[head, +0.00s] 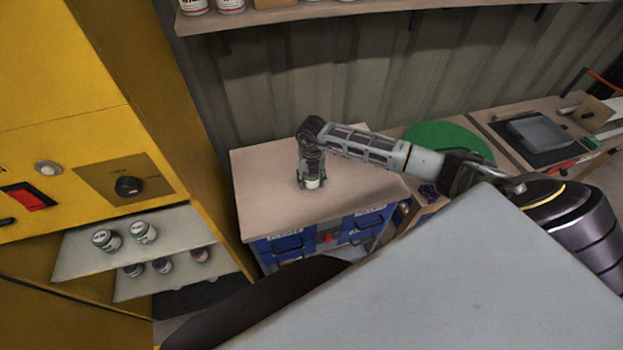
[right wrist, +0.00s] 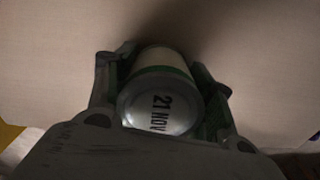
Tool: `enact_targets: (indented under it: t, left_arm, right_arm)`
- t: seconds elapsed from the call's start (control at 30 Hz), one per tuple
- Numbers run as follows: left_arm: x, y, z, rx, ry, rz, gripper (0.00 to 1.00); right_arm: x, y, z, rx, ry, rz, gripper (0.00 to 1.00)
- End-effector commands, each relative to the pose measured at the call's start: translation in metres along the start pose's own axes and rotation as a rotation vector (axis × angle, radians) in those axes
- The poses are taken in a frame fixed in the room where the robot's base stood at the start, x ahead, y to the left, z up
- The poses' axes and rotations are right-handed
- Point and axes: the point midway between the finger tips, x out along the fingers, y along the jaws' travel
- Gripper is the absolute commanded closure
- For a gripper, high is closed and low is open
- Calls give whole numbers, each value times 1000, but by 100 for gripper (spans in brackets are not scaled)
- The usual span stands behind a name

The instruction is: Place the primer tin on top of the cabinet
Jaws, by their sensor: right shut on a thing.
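The primer tin (right wrist: 162,95) is a small can with a white and green side and a metal end marked "21 NOV". My right gripper (head: 312,182) is shut on it, with one finger on each side in the right wrist view. In the head view the tin (head: 313,183) shows at the fingertips, over the cabinet's tan top (head: 262,207). I cannot tell whether the tin touches the top. The cabinet has blue drawers (head: 287,244) in front. My left gripper is not in view.
A yellow cabinet (head: 65,90) with open shelves (head: 75,258) holding several tins stands at the left. A wall shelf (head: 330,12) runs above. Benches with a green disc (head: 450,138) and a grey box (head: 540,132) extend right. The cabinet top around the gripper is clear.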

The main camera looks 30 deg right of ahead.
Motion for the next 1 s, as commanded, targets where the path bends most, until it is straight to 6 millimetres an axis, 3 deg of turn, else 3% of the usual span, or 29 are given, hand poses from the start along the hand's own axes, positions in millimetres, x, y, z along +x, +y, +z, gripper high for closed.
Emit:
enact_targets:
  t: [0.03, 0.2, 0.73, 1.0]
  left_arm:
    - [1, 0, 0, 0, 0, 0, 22]
    - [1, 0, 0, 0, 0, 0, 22]
    - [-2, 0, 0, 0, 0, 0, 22]
    - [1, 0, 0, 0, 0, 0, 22]
  right_arm:
    - [2, 0, 0, 0, 0, 0, 45]
    - [1, 0, 0, 0, 0, 0, 25]
    - [-4, 0, 0, 0, 0, 0, 25]
    - [-33, 0, 1, -1, -2, 0, 25]
